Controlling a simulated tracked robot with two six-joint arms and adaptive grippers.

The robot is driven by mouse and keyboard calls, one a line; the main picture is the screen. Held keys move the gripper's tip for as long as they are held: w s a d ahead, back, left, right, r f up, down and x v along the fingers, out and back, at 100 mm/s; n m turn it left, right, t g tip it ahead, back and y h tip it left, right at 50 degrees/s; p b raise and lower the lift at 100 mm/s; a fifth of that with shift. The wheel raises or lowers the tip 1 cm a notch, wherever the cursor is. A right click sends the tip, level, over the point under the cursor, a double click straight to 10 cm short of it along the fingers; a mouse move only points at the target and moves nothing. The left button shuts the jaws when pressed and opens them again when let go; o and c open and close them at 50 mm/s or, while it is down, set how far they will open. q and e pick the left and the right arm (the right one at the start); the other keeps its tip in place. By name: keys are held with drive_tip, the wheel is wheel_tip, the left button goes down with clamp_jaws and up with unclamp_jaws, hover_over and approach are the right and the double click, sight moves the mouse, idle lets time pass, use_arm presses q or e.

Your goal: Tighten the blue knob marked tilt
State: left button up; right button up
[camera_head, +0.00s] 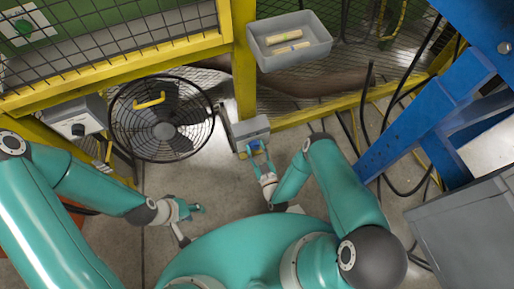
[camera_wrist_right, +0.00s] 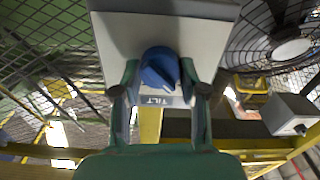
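The blue knob (camera_wrist_right: 160,68) sits on the pale front face of a grey box (camera_wrist_right: 108,45), with a label reading TILT (camera_wrist_right: 157,100) below it. In the head view the box (camera_head: 248,128) stands by the yellow post. My right gripper (camera_wrist_right: 160,75) has one finger on each side of the knob. The fingertips are at or very near its edges; I cannot tell whether they press on it. The right gripper also shows in the head view (camera_head: 257,147). My left gripper (camera_head: 194,210) hangs over the floor, away from the box, with no object visible in it; its finger opening is unclear.
A round black fan (camera_head: 162,130) stands left of the box. A control box with a dial (camera_head: 76,118) is further left. A grey bin (camera_head: 290,40) with wooden pieces hangs behind. Blue frame and dark cables (camera_head: 368,90) are at right. Floor between my arms is clear.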

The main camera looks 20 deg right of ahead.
drive_tip(key=shift+c, duration=1.2)
drive_tip(key=shift+d, duration=0.15)
